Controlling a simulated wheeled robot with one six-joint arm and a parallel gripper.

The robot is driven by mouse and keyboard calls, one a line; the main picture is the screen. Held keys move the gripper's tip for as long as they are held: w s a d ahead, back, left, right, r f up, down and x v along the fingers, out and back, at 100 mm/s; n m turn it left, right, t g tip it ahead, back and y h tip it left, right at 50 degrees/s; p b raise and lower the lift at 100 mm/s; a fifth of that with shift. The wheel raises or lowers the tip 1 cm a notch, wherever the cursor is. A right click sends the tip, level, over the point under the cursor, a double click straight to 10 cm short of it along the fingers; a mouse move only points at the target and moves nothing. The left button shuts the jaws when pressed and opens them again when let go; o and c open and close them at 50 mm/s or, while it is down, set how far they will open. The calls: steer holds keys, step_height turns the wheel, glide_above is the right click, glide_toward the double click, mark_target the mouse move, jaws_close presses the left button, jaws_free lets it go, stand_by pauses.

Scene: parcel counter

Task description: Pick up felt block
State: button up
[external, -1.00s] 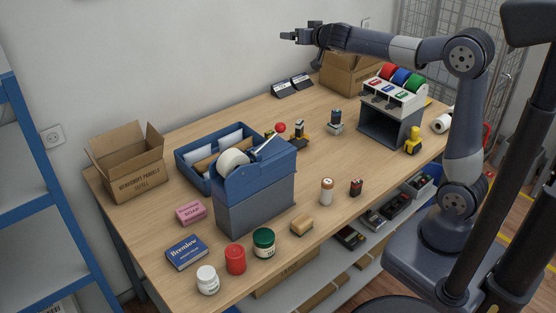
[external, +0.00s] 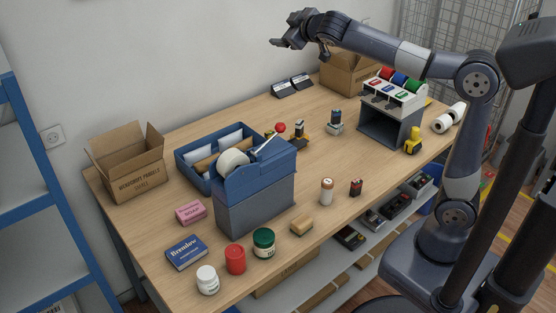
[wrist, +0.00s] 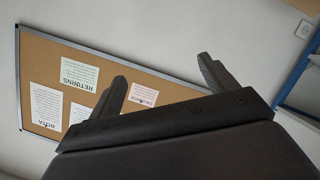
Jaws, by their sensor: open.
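A small tan block (external: 301,225), which looks like the felt block, lies on the table near its front edge, right of the blue and grey dispenser. My gripper (external: 279,43) is raised high in front of the wall, far above and behind the block. In the wrist view my gripper (wrist: 160,82) has its two dark fingers spread wide with nothing between them. The block does not show in the wrist view.
A green-lidded jar (external: 264,243), a red canister (external: 235,259) and a white bottle (external: 207,280) stand left of the block. A battery-like cylinder (external: 327,191) stands behind it. The blue and grey dispenser (external: 255,200) is tall. The wrist view faces a pinboard (wrist: 110,75).

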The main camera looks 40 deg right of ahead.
steer(key=s+a+n+b, duration=0.3)
steer(key=s+a+n, duration=0.3)
steer(key=a+n, duration=0.1)
steer(key=n+y+b, duration=0.2)
steer(key=n+b, duration=0.6)
steer(key=n, duration=0.9)
glide_above(298, 221)
steer(key=s+d, duration=0.1)
steer(key=s, duration=0.1)
steer(key=s+d+f+n+g+y+b, duration=0.1)
steer(key=s+n+b, duration=0.3)
steer(key=s+n, duration=0.3)
steer(key=w+f, duration=0.1)
steer(key=f, duration=1.5)
steer(key=w+f, duration=0.2)
steer(key=f, duration=1.4)
steer(key=w+f, duration=0.1)
steer(key=f, duration=1.4)
steer(key=shift+w+f, duration=0.25)
steer(key=shift+f, duration=0.15)
steer(key=shift+a+r+b+x, duration=0.1)
steer(key=shift+b+x, duration=0.1)
steer(key=shift+x, duration=1.35)
steer(key=shift+a+r+b+x, duration=0.15)
steer(key=shift+x, duration=1.35)
steer(key=shift+w, duration=0.1)
